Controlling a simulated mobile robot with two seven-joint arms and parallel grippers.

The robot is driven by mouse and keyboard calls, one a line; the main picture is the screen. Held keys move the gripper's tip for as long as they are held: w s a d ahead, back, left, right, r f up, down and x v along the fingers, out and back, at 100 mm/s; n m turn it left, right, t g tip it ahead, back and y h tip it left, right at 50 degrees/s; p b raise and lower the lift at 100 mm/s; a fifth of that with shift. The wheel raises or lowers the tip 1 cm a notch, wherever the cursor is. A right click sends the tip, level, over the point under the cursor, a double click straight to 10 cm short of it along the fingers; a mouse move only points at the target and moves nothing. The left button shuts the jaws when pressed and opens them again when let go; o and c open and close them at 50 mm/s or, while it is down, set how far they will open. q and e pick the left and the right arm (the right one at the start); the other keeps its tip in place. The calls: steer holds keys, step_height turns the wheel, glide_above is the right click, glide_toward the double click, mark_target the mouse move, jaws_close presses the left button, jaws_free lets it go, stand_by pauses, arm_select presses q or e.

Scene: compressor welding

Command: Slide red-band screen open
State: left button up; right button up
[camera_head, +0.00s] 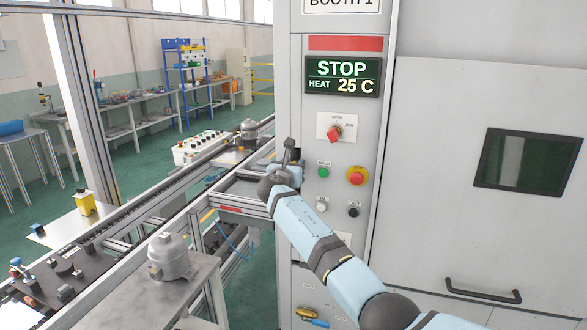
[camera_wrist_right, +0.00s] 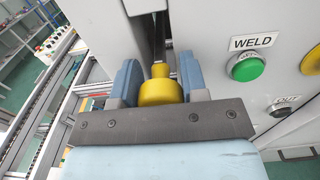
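The booth front (camera_head: 290,70) carries a red band (camera_head: 345,43) above its STOP display. My right gripper (camera_head: 287,158) is at the left edge of the booth's control panel, seen small and partly hidden by its own wrist. A dark narrow upright part (camera_wrist_right: 159,40) shows behind the knob. I cannot make out a separate screen panel. My left gripper is not in view.
The weld button (camera_head: 323,172), red emergency stop (camera_head: 356,176) and rotary switch (camera_head: 335,132) are close to the right gripper. Conveyor rails (camera_head: 110,240) run along the left. A grey compressor (camera_head: 169,257) stands on a front table.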

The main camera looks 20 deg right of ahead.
steer(key=o, duration=0.4)
steer(key=b+v, duration=0.2)
steer(key=v, duration=1.2)
steer(key=shift+f, duration=0.15)
